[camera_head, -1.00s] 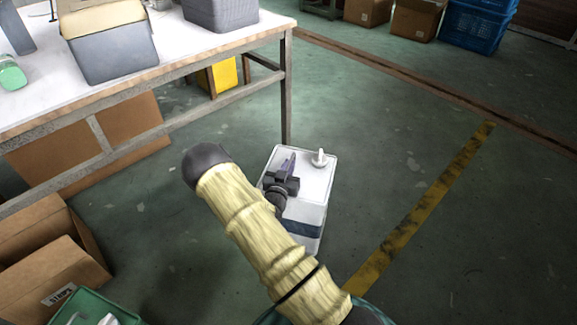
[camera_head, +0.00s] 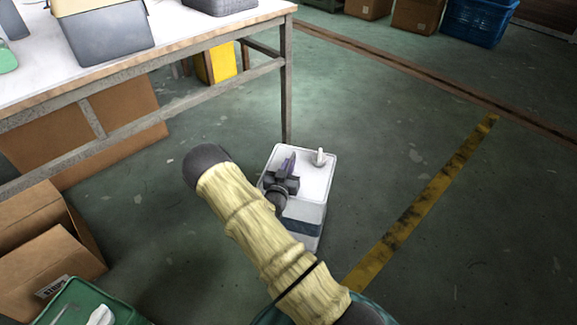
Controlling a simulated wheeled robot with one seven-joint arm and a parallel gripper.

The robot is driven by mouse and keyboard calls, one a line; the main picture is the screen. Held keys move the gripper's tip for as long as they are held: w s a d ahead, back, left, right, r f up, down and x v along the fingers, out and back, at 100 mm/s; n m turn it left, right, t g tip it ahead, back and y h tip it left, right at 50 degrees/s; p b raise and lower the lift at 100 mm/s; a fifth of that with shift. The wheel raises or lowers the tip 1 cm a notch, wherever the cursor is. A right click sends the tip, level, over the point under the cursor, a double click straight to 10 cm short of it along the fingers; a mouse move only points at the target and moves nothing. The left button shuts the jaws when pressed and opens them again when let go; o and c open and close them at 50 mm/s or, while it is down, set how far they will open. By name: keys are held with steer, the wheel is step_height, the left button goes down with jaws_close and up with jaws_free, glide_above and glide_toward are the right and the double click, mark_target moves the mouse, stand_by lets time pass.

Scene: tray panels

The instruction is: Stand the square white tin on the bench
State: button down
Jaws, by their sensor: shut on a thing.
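The square white tin (camera_head: 316,178) shows in the head view just right of the bench's near leg. It has a white top with a small pale cap (camera_head: 319,157) and a dark band on its side. My gripper (camera_head: 287,172) is at the tin's top, shut on the tin's handle as far as I can see; the fingertips are small and partly hidden by my wrist. The tin looks upright; I cannot tell if its base touches the floor. The bench (camera_head: 190,45) has a white top and stands at the upper left.
Grey bins (camera_head: 108,45) stand on the bench top, with bare top between them. Open cardboard boxes (camera_head: 45,235) and a green crate (camera_head: 85,300) are on the floor at lower left. A yellow container (camera_head: 216,65) is under the bench.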

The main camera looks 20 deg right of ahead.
steer(key=shift+s+f+b, duration=0.15)
steer(key=shift+f+b, duration=0.3)
steer(key=shift+f, duration=0.2)
stand_by(0.8)
steer(key=c, duration=0.8)
jaws_free()
steer(key=shift+a+r, duration=0.1)
steer(key=p+v, duration=0.2)
steer(key=v, duration=0.8)
steer(key=shift+s+a, duration=0.25)
stand_by(1.5)
steer(key=shift+r, duration=0.1)
stand_by(0.3)
